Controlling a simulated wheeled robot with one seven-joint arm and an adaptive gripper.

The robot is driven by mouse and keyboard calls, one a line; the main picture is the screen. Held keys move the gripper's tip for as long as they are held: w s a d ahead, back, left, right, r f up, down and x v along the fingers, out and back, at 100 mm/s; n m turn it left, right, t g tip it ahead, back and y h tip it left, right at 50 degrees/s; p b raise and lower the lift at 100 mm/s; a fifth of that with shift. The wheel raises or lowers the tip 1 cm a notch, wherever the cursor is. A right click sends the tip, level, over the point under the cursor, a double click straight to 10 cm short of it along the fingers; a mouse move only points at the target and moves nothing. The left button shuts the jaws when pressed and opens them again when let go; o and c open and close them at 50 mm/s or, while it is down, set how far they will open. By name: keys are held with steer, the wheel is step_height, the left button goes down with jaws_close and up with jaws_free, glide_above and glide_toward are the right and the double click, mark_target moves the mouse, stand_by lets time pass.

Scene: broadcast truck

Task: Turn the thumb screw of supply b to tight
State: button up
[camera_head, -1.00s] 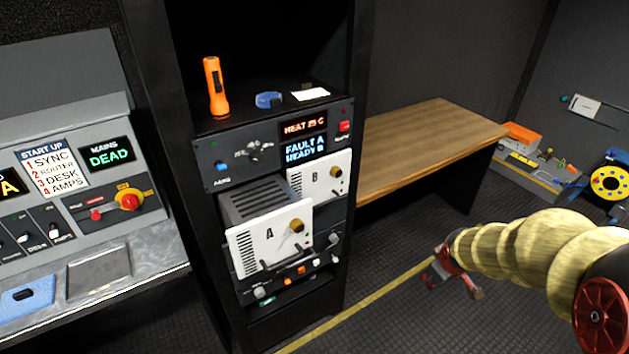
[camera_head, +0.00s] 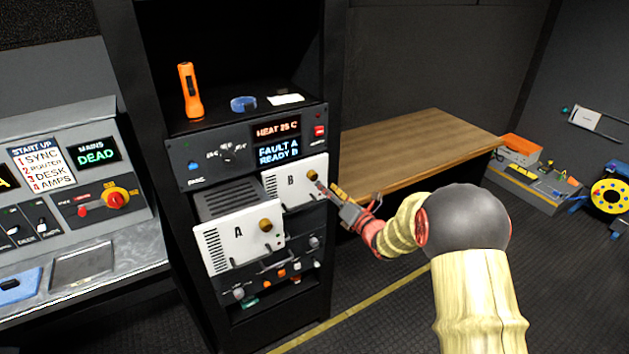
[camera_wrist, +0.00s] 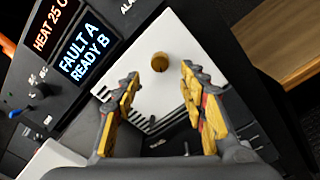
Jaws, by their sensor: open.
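Supply B (camera_head: 288,188) is a white-faced module in the rack, marked B, at the right of the rack front. Its brass thumb screw (camera_head: 311,175) is at the upper right of the face. In the wrist view the thumb screw (camera_wrist: 160,62) shows as a round brass knob just beyond the fingertips, between their lines. My gripper (camera_wrist: 173,72) is open and empty, facing the supply's face, with yellow pads. In the head view my gripper (camera_head: 328,190) is close to the screw from the right. I cannot tell whether it touches anything.
Supply A (camera_head: 239,234) sticks out of the rack to the lower left, with its own brass screw. A display panel (camera_head: 277,140) above reads FAULT A, READY B. A wooden bench (camera_head: 420,150) is to the right. An orange torch (camera_head: 189,90) stands on the rack shelf.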

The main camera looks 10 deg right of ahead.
mark_target(315, 178)
steer(key=x, duration=0.7)
steer(key=shift+w+b, duration=0.1)
steer(key=shift+b, duration=0.25)
steer(key=shift+c, duration=0.5)
jaws_close()
